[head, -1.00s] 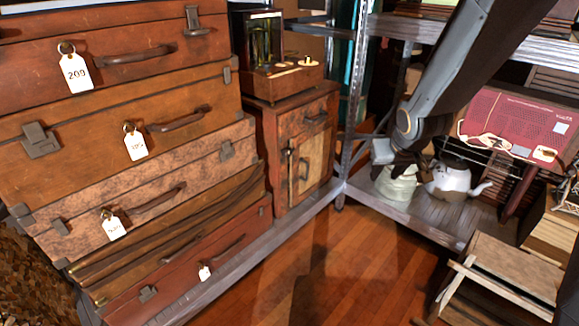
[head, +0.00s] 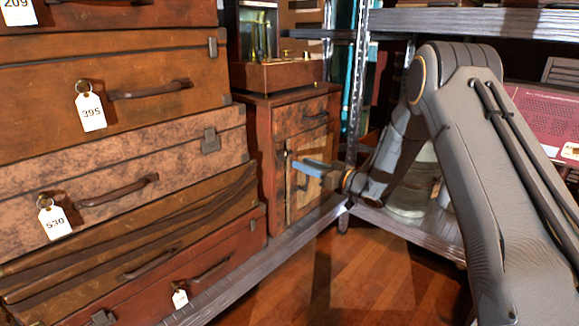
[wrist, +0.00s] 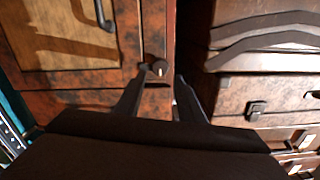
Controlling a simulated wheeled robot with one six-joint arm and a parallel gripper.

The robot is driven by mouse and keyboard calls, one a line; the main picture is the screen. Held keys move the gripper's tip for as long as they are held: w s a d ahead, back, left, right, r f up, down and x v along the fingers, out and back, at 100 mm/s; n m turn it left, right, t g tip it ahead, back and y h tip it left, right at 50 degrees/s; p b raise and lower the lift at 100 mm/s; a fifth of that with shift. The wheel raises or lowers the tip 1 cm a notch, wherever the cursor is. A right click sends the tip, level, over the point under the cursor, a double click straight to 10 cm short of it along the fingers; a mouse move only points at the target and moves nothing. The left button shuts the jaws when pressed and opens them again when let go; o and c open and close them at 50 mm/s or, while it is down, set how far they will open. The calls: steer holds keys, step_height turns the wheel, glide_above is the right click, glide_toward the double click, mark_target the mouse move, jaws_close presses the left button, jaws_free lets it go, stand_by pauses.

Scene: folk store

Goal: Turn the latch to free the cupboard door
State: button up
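The cupboard (head: 264,150) is a small reddish-brown wooden cabinet with a drawer above a paler door (head: 297,202). The door is closed. In the wrist view the door panel (wrist: 50,48) is at upper left, with a dark curved handle (wrist: 103,14). A small dark latch knob (wrist: 159,68) sits on the frame beside the door's edge. My gripper (head: 308,167) is in front of the cupboard's face, pointing at it. In the wrist view my gripper (wrist: 158,80) is open, its fingertips on either side of the latch. I cannot tell whether they touch it.
Stacked suitcases (head: 120,195) with paper tags stand close on the cupboard's left. A box with a glass case (head: 285,73) stands on top. A metal shelf post (head: 357,100) and a low shelf rail (head: 325,215) are close to my arm. The wooden floor (head: 370,270) in front is clear.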

mark_target(285, 157)
steer(key=b+x, duration=0.1)
steer(key=x, duration=0.6)
steer(key=shift+w+a+b, duration=0.2)
steer(key=shift+a+b, duration=0.05)
steer(key=shift+b, duration=0.05)
steer(key=c, duration=0.8)
